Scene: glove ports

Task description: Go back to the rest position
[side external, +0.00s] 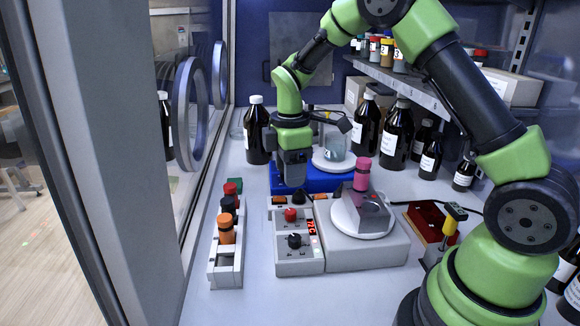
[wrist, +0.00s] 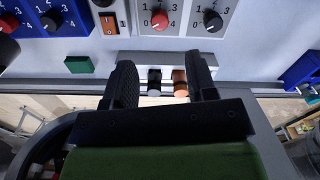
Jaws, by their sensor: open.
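My gripper (side external: 294,180) hangs downward in the side view, above the back end of the grey control box and in front of the blue unit. In the wrist view my gripper (wrist: 162,75) has its two dark fingers apart. Nothing is held between them. A grey rack (side external: 226,270) holds vials with red, dark and orange tops, to the left of my gripper. In the wrist view, the dark vial (wrist: 154,82) and the orange vial (wrist: 180,84) show beyond the gap between the fingers.
A grey hotplate (side external: 375,250) carries a block with a pink-capped vial (side external: 362,174). A grey control box (side external: 298,258) stands left of it. A blue unit (side external: 320,178) bears a flask. Brown bottles (side external: 398,135) line the back.

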